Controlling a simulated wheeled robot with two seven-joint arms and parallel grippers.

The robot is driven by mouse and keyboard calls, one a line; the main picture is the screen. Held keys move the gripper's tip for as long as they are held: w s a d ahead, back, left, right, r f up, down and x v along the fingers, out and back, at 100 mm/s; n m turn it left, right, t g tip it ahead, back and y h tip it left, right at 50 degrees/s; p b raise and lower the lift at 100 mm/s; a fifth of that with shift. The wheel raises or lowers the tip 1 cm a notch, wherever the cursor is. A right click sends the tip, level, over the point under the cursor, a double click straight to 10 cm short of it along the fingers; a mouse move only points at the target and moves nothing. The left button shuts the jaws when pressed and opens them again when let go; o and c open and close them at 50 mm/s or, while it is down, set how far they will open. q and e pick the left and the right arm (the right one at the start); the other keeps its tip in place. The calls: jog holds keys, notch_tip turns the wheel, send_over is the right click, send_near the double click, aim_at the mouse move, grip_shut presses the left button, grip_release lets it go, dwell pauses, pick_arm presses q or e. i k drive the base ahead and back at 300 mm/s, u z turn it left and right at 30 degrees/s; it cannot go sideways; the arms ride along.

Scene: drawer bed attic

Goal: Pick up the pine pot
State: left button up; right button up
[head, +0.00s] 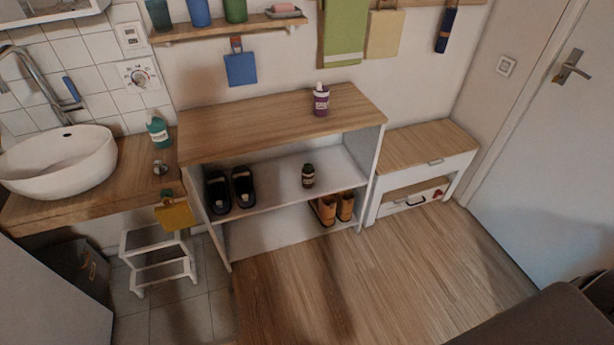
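Neither of my grippers is in view. A small dark jar (308,176) with a pale label and a greenish top stands upright on the middle board of the shelf unit; it may be the pine pot, but I cannot read the label. A purple bottle (320,100) with a pale label and light cap stands on the wooden top of the shelf unit (250,124). A teal bottle (158,132) with a white label stands beside the sink.
Dark shoes (242,187) sit left of the jar, brown boots (345,205) on the lower board. A white step stool (157,262) stands left, a wooden-topped bench (415,146) right. The wooden floor (350,275) in front is clear. A dark padded edge (550,318) is bottom right.

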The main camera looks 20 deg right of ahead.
aim_at(308, 178)
jog(key=z, duration=0.4)
jog(key=k, duration=0.55)
jog(key=z, duration=1.7)
jog(key=i, duration=1.65)
jog(key=u, duration=0.75)
jog(key=i, duration=0.75)
jog(key=u, duration=0.7)
